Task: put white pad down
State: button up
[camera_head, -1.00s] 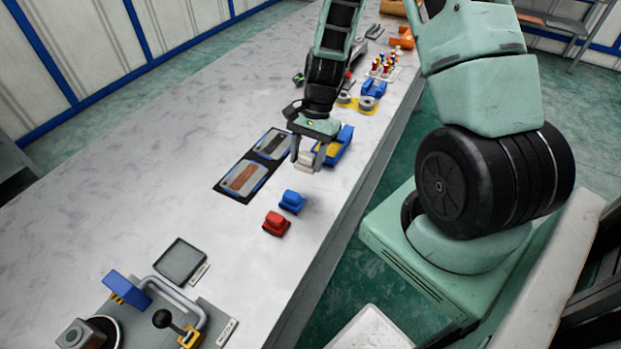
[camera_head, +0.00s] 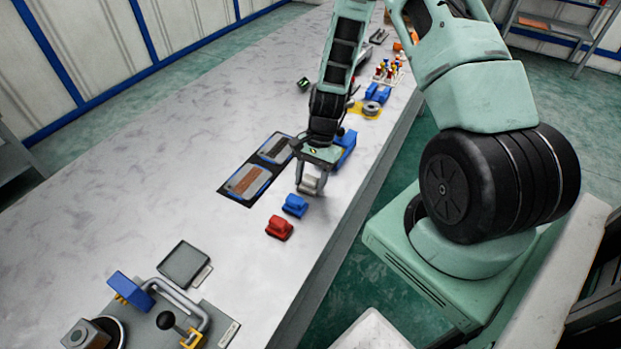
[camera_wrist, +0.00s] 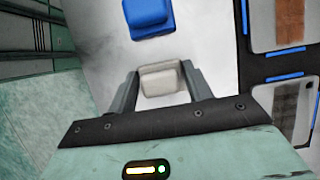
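The white pad (camera_head: 309,186) is between the two fingers of my gripper (camera_head: 311,184), low over the grey bench. In the wrist view the pad (camera_wrist: 161,79) fills the gap between the fingertips (camera_wrist: 160,86), with a finger against each side. Whether its underside touches the bench cannot be told. The blue pad (camera_head: 295,205) stands close by on the bench, apart from the white one, and also shows at the top of the wrist view (camera_wrist: 149,14). The red pad (camera_head: 279,227) stands beyond the blue one, in line with it.
A black panel with grey-and-brown plates (camera_head: 248,182) lies left of my gripper. A blue holder (camera_head: 346,146) is just behind it. A grey square tray (camera_head: 185,263) and a blue-handled fixture (camera_head: 130,290) are at the near end. The bench's left part is clear.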

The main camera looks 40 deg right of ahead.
jog(key=o, duration=0.4)
jog(key=b+v, duration=0.2)
jog(key=v, duration=1)
notch_tip(320, 180, up, 4)
jog(key=n, duration=0.3)
send_over(300, 186)
jog(key=s+a+r+n+h, duration=0.1)
jog(key=s+a+r+n, duration=0.15)
jog(key=a+n, duration=0.2)
jog(key=s+a+r+n+h, duration=0.1)
jog(key=s+a+r+n, duration=0.15)
jog(key=a, duration=0.35)
jog(key=s+a+r+n, duration=0.1)
jog(key=s+a+n, duration=0.2)
jog(key=s+n, duration=0.1)
jog(key=s+a+r+n+t+h, duration=0.1)
jog(key=s+a+r+n, duration=0.1)
jog(key=s+a+n, duration=0.1)
jog(key=s+a+r+n, duration=0.2)
jog(key=s+a+n, duration=0.1)
jog(key=s, duration=0.4)
jog(key=shift+s+a+r+n+t+h, duration=0.2)
jog(key=shift+a+n+t+h, duration=0.1)
jog(key=shift+n, duration=0.6)
jog(key=shift+w, duration=0.1)
